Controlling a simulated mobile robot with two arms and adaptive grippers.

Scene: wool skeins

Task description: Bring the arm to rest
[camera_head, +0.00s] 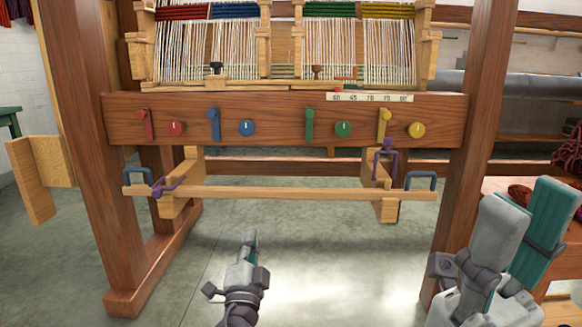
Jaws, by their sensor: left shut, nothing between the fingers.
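My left gripper (250,236) is low in the middle of the head view, seen nearly edge-on. It is shut and empty, with its tips pointing up and away over the grey floor, in front of the loom and below its long wooden bar (290,194) in the picture. My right gripper (532,200) is at the lower right, large and close to the camera. Its two fingers, one showing a teal pad, stand apart and point up. I see nothing between them.
A wooden loom beam (270,119) with red, blue, green and yellow levers and knobs spans the view between two posts. Dark red wool (519,194) lies behind my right gripper. Grey floor (330,270) is clear.

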